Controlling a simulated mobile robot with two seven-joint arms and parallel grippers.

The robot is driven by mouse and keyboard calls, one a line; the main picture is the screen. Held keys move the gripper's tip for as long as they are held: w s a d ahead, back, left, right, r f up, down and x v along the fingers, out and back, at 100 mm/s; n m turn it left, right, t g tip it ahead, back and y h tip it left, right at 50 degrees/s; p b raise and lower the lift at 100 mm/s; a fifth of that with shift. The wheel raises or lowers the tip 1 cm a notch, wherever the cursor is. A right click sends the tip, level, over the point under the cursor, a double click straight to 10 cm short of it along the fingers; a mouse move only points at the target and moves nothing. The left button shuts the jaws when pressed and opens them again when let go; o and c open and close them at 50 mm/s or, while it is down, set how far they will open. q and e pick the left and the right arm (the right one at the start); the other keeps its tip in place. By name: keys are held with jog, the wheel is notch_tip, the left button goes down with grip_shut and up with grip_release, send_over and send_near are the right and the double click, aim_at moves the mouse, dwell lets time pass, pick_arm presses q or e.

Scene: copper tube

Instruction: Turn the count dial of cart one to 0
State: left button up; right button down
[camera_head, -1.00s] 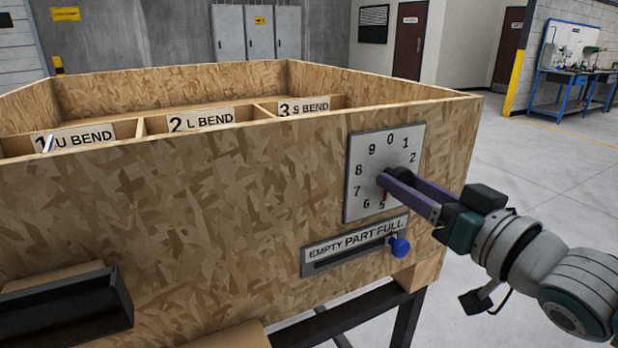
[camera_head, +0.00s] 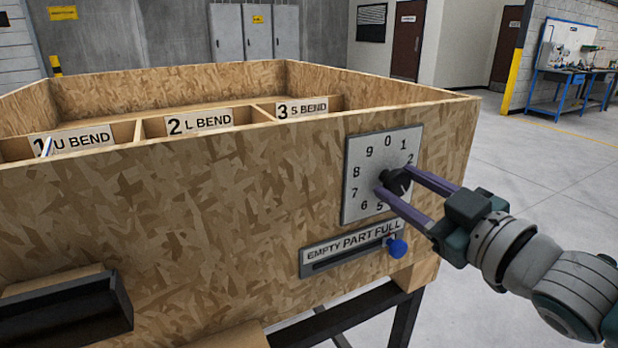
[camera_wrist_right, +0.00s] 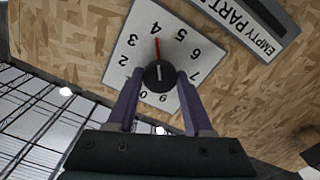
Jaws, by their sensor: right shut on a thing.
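The count dial (camera_head: 352,207) is a white plate with digits 0 to 9, fixed to the right part of the chipboard cart's front. Its black knob (camera_head: 396,181) is at the plate's centre; it also shows in the wrist view (camera_wrist_right: 158,76). In the head view the fingers hide the pointer and some digits. My left gripper is not in view.
Below the dial is an EMPTY/PART/FULL slider (camera_head: 345,255) with a blue knob (camera_head: 397,248), close under the lower finger. The cart (camera_head: 200,200) has bins labelled U, L and S bend. A black tray (camera_head: 75,310) is at lower left. Floor right of the cart is clear.

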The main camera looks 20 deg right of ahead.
jog(key=n, duration=0.3)
jog(key=shift+n, duration=0.4)
jog(key=n, duration=0.3)
jog(key=shift+b, duration=0.35)
jog(key=n, duration=0.4)
jog(key=shift+b, duration=0.4)
jog(key=n+b, duration=0.1)
jog(key=n, duration=0.2)
jog(key=shift+f+n, duration=0.1)
jog(key=shift+n, duration=0.3)
jog(key=n+b, duration=0.1)
jog(key=n, duration=0.2)
jog(key=shift+n, duration=0.3)
jog(key=n+b, duration=0.1)
jog(key=n, duration=0.2)
jog(key=shift+n, duration=0.4)
jog(key=n+b, duration=0.1)
jog(key=n, duration=0.4)
jog(key=shift+n, duration=0.8)
